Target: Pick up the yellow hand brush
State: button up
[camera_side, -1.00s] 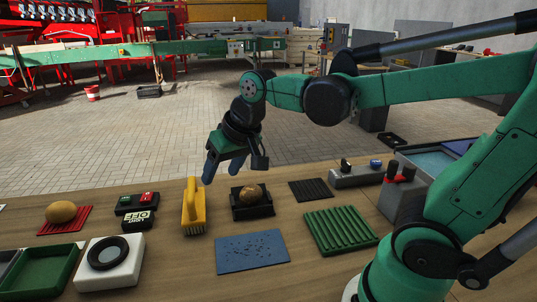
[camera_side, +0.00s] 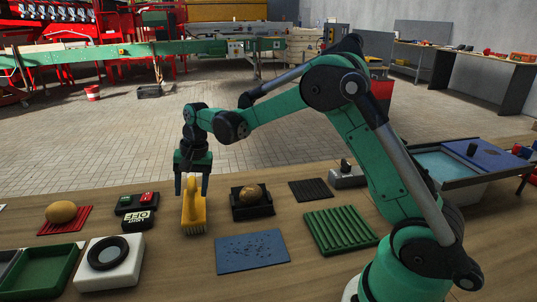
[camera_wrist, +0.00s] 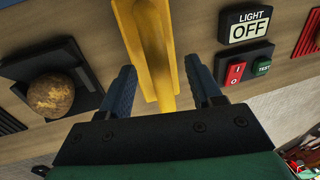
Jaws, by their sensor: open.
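In the wrist view the brush (camera_wrist: 153,45) runs between the two blue fingers of my gripper (camera_wrist: 166,85). A gap shows between each finger and the handle. The top of the brush is partly hidden by my gripper in the side view.
A potato (camera_side: 251,194) sits in a black holder (camera_side: 252,211) just right of the brush. A button box (camera_side: 138,202) and a LIGHT OFF sign (camera_side: 138,219) stand close on the left. A blue mat (camera_side: 252,252) and a green ribbed tray (camera_side: 341,229) lie to the right.

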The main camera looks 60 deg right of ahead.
jog(key=shift+w+a+f, duration=0.1)
jog(key=shift+a+f, duration=0.05)
jog(key=shift+f, duration=0.55)
jog(key=shift+c, duration=0.2)
grip_shut()
jog(key=shift+r, duration=0.1)
notch_tip(320, 180, up, 20)
